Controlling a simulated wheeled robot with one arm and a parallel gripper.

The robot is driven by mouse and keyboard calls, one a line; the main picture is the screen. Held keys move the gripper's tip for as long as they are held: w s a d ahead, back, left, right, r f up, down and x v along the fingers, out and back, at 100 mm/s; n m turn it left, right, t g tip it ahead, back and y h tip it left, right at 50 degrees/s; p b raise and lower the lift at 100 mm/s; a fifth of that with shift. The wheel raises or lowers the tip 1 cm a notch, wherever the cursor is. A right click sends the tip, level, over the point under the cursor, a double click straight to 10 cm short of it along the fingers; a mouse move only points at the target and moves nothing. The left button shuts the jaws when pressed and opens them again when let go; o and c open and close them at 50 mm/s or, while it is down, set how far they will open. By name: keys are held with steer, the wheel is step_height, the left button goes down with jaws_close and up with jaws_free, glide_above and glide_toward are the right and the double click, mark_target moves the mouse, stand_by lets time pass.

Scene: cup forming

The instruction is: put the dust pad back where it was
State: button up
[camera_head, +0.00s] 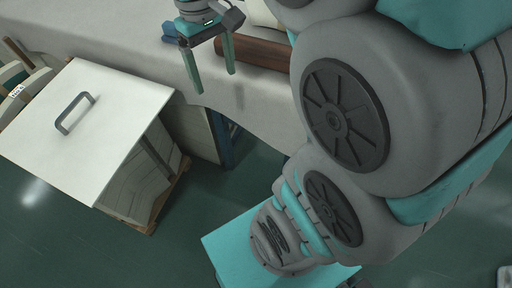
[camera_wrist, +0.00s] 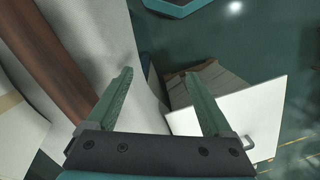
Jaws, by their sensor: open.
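A flat white panel with a grey handle, which looks like the dust pad (camera_head: 110,115), lies at the left in the head view, over a stack of pale sheets (camera_head: 140,195). The handle (camera_head: 75,113) stands on its upper face. In the wrist view the panel (camera_wrist: 250,112) is at the right, beyond one finger. My gripper (camera_head: 214,82) is open, with nothing between its fingers. It is above the grey-covered surface's edge, to the right of the panel and apart from it. Its fingers also show in the wrist view (camera_wrist: 158,73).
A long grey-covered surface (camera_head: 110,35) runs across the top. A brown bar (camera_head: 262,55) lies on it close to my gripper, with a small blue thing (camera_head: 170,32) nearby. Another stack with a label (camera_head: 17,91) stands at far left. Green floor (camera_head: 60,230) is open in front.

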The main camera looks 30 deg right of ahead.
steer(key=s+f+m, duration=0.1)
steer(key=s+f, duration=0.3)
steer(key=s, duration=0.4)
steer(key=s+f+m, duration=0.1)
steer(key=s+f, duration=0.3)
steer(key=s, duration=0.4)
steer(key=shift+f+g, duration=0.25)
steer(key=shift+g, duration=0.05)
